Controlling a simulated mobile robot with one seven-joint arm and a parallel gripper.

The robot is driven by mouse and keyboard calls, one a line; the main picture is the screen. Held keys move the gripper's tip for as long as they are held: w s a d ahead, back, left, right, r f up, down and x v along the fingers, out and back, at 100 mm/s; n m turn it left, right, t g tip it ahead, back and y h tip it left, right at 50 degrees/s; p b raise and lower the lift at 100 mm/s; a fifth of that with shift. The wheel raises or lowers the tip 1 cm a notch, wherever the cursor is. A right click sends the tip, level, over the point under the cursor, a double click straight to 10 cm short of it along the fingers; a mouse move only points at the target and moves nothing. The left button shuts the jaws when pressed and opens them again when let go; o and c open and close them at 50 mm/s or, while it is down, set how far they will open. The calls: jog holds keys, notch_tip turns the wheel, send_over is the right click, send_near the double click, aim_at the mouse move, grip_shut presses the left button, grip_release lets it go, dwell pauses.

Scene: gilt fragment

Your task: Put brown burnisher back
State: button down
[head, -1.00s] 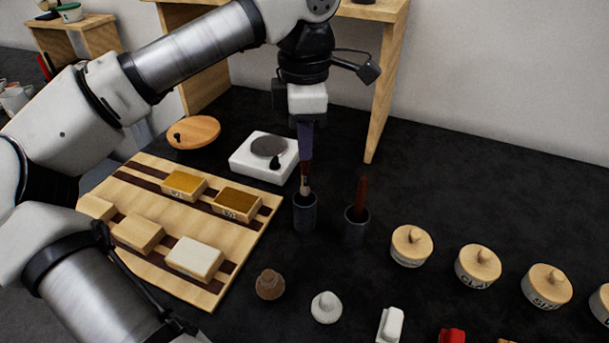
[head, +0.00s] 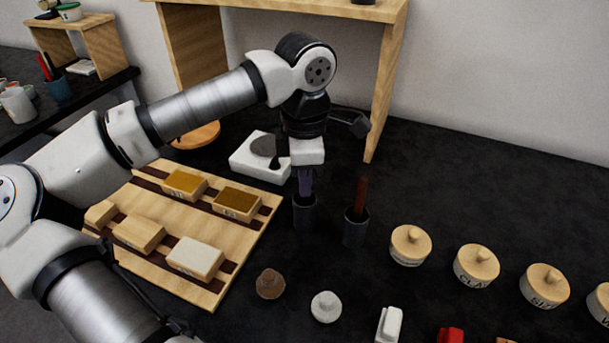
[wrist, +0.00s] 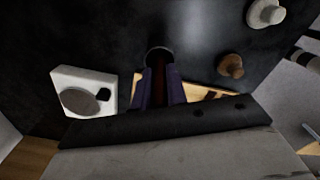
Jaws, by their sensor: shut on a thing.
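My gripper (head: 305,188) points straight down over the left dark cup (head: 305,216), its purple fingers close to the rim. In the wrist view my gripper (wrist: 161,82) is shut on the brown burnisher (wrist: 160,88), a dark reddish-brown handle that runs between the fingers toward the mouth of the same cup (wrist: 158,52). The burnisher's lower end is hidden in the cup, so I cannot tell whether it touches the bottom. In the head view the fingers hide the burnisher.
A second dark cup (head: 355,231) close on the right holds an upright red-brown stick (head: 361,194). A wooden board (head: 215,285) with several blocks lies left, and a white device (head: 258,165) stands behind. Several lidded round boxes (head: 410,246) stand right. Small knobs (head: 270,284) lie in front.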

jog(key=c, duration=1.4)
grip_release()
notch_tip(320, 180, up, 12)
jog(key=shift+r, duration=0.1)
